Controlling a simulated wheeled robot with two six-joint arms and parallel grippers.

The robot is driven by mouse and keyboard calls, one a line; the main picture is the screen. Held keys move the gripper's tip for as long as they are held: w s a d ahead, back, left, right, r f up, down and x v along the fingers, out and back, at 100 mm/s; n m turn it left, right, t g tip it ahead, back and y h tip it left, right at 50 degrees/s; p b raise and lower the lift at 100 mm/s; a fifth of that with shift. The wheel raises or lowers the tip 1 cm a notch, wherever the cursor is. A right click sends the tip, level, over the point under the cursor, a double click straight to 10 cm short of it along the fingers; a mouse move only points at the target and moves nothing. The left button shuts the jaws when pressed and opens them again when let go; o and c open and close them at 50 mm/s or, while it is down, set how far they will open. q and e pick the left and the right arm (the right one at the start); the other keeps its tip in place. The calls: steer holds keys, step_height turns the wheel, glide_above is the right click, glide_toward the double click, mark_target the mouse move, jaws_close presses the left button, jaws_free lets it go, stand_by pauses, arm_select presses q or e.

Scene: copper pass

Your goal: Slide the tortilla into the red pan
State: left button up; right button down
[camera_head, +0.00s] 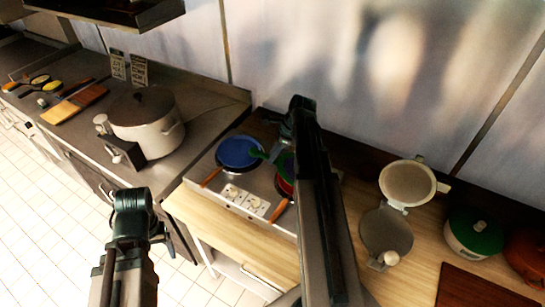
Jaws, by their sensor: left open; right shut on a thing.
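The red pan (284,187) sits on the right of the hob with its orange handle toward me. My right arm hides most of it. My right gripper (284,138) is above the back of the hob, shut on a green utensil (257,153) that reaches from near the blue pan to over the red pan. Its flat end is mostly hidden. I cannot make out the tortilla; the arm may cover it. My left gripper (132,206) is open and empty at the lower left, in front of the wooden counter, well away from the pans; its fingers are hard to see.
A blue pan (240,151) sits on the hob's left. An open press (386,230) stands right of my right arm. A green-lidded pot (474,232) is farther right. A large lidded pot (146,122) and cutting boards (74,104) occupy the left counter. The wooden front edge (222,228) is clear.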

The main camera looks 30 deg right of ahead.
mark_target(254, 150)
steer(key=shift+s+d+r+t+y+b, duration=0.1)
steer(key=shift+s+d+t+y+b, duration=0.25)
steer(key=shift+t+y, duration=0.15)
step_height(254, 150, up, 2)
steer(key=shift+w+r+t+y, duration=0.1)
steer(key=shift+r+t+y, duration=0.15)
steer(key=shift+t+y, duration=0.5)
steer(key=shift+w+a+r, duration=0.15)
steer(key=shift+w+a, duration=0.05)
steer(key=shift+a, duration=0.1)
steer(key=shift+w+a+r+p, duration=0.2)
steer(key=shift+w+a, duration=0.5)
steer(key=shift+a, duration=0.1)
steer(key=shift+w+a+r+p, duration=0.15)
steer(key=shift+w+a+p, duration=0.05)
steer(key=shift+w+a, duration=0.55)
steer(key=shift+w+a+r+p, duration=0.3)
steer(key=shift+w+a, duration=0.4)
steer(key=shift+a, duration=0.15)
steer(key=shift+w+a+r+p, duration=0.3)
steer(key=shift+w+a, duration=0.35)
steer(key=shift+a, duration=0.2)
steer(key=w+a+r+p, duration=0.2)
steer(key=r+p, duration=0.1)
steer(key=shift+a, duration=0.2)
